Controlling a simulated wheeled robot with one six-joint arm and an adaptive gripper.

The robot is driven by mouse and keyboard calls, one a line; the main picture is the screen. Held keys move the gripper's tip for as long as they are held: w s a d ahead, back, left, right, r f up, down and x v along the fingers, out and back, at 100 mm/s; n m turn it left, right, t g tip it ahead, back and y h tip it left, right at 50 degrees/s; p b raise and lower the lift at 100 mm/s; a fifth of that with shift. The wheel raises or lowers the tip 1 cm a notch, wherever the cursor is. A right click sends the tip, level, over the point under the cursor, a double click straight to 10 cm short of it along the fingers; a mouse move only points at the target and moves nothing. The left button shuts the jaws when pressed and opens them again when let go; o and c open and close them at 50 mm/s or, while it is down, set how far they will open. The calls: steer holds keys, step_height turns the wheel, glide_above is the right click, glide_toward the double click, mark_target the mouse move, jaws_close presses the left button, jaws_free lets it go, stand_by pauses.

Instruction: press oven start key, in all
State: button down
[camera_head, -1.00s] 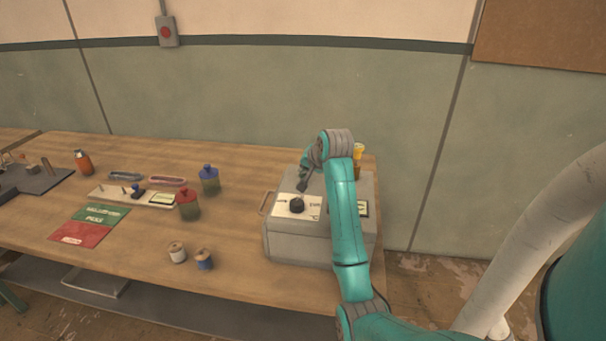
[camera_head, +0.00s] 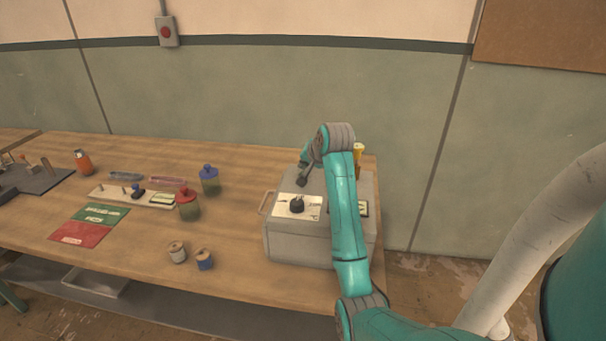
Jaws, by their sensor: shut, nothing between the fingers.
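The oven (camera_head: 295,243) is a grey box at the right end of the wooden bench. I cannot make out the start key; my arm covers part of the top. My gripper (camera_head: 301,182) is shut and empty, pointing down over the oven top, just behind the knob. I cannot tell whether its tips touch the surface.
A yellow-capped bottle (camera_head: 358,156) stands behind my arm. Red (camera_head: 188,205) and blue (camera_head: 209,180) jars stand left of the oven, with spools (camera_head: 204,259) in front. Bench between jars and oven is mostly clear.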

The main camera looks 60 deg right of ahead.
steer(key=shift+r, duration=2.5)
steer(key=shift+a, duration=0.1)
